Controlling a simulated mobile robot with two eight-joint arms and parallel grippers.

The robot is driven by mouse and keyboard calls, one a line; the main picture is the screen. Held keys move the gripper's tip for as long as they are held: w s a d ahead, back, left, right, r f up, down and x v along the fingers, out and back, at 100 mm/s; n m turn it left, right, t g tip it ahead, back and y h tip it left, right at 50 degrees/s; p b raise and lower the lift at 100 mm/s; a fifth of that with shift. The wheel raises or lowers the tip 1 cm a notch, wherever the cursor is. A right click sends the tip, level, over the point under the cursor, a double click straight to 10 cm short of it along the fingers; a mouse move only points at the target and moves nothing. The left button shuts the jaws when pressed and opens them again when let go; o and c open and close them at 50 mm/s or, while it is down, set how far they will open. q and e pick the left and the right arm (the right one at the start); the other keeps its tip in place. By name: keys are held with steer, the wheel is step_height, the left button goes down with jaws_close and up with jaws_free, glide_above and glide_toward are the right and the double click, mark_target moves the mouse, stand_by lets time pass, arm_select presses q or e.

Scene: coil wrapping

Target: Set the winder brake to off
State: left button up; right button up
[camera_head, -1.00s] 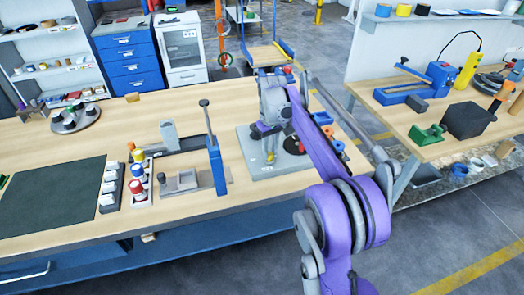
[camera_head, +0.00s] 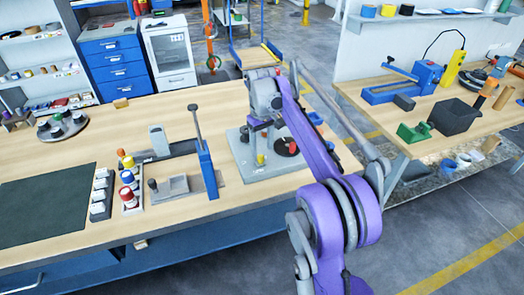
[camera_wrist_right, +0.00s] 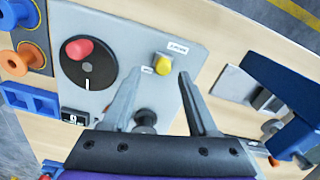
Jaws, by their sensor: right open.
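The winder stands on a grey plate (camera_head: 243,153) on the wooden bench, with a black disc (camera_head: 288,147) bearing a red knob. In the right wrist view the disc (camera_wrist_right: 88,68) lies left of a small yellow knob (camera_wrist_right: 163,66) with white labels beside it; this looks like the brake control. The yellow knob also shows in the head view (camera_head: 260,159). My right gripper (camera_wrist_right: 160,76) is open and empty, its fingertips pointing at the plate on either side of the yellow knob, apparently just short of it. The label text is too small to read surely. My left gripper is out of view.
A blue upright lever (camera_head: 207,168) stands left of the winder and shows at right in the wrist view. Colored-cap bottles (camera_head: 129,182) and a dark mat (camera_head: 45,203) lie farther left. A second bench (camera_head: 400,125) with tools stands to the right.

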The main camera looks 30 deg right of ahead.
mark_target(260, 157)
step_height(260, 157, up, 8)
steer(key=shift+p, duration=0.45)
steer(key=shift+f, duration=0.1)
steer(key=s+a+f+t, duration=0.3)
steer(key=s+a+f, duration=0.1)
steer(key=s+a, duration=0.85)
steer(key=s+a+f+t, duration=0.1)
steer(key=s+a+f, duration=0.2)
steer(key=s+f, duration=0.3)
steer(key=s+a+f+t, duration=0.1)
steer(key=s+a+f, duration=0.2)
steer(key=s, duration=0.6)
step_height(260, 157, down, 3)
steer(key=shift+s+r+p, duration=0.15)
steer(key=shift+p, duration=0.2)
steer(key=shift+d, duration=0.1)
